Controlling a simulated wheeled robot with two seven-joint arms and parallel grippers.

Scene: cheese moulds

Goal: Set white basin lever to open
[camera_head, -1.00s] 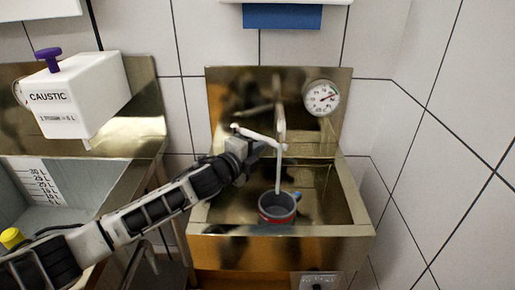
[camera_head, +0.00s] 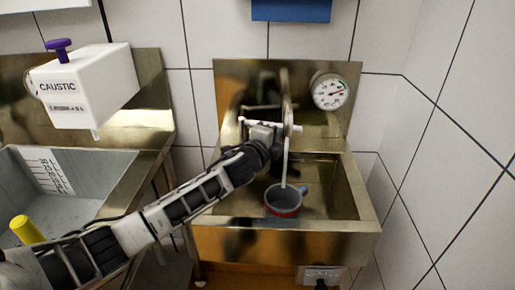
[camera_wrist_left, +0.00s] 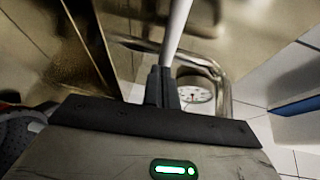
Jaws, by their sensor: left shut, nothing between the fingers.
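The white lever (camera_head: 297,128) is by the tap over the steel basin (camera_head: 340,228) in the head view; my left gripper hides much of it. A pale rod, probably this lever, rises from beside the fingertips in the wrist view (camera_wrist_left: 178,28). My left gripper (camera_head: 277,133) is shut and empty, close against the lever; I cannot tell whether they touch. Its dark fingers also show in the wrist view (camera_wrist_left: 162,85). A thin white stream (camera_head: 285,165) runs down into a grey pot with a red band (camera_head: 283,204). My right gripper is not in view.
A round gauge (camera_head: 330,91) is on the steel backsplash, right of the tap. A white caustic container (camera_head: 85,85) with a purple knob is above the left sink (camera_head: 75,210). A tiled wall (camera_head: 445,150) bounds the right side.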

